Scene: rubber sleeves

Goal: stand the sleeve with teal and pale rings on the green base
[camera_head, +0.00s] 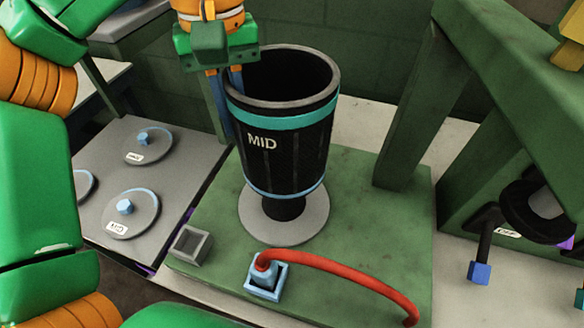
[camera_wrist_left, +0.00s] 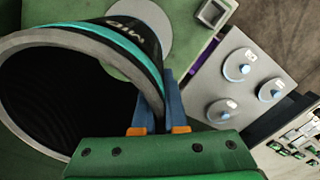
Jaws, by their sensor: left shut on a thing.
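The sleeve (camera_head: 287,145) is black, marked MID, with a teal ring near its wide open top and a pale blue ring near its bottom. It stands nearly upright above the grey disc (camera_head: 300,222) on the green base (camera_head: 380,235). A narrower black part shows between sleeve and disc; I cannot tell whether the sleeve rests there. My left gripper (camera_head: 229,105) is shut on the left side of the sleeve's rim. In the left wrist view, the blue fingers (camera_wrist_left: 160,100) straddle the sleeve wall (camera_wrist_left: 115,45). My right gripper is not in view.
A red hose (camera_head: 345,268) arches from a pale blue socket (camera_head: 265,280) at the base's front. A small grey square socket (camera_head: 191,245) is beside it. A grey plate (camera_head: 100,180) with several labelled discs lies left. A green frame (camera_head: 480,110) stands right.

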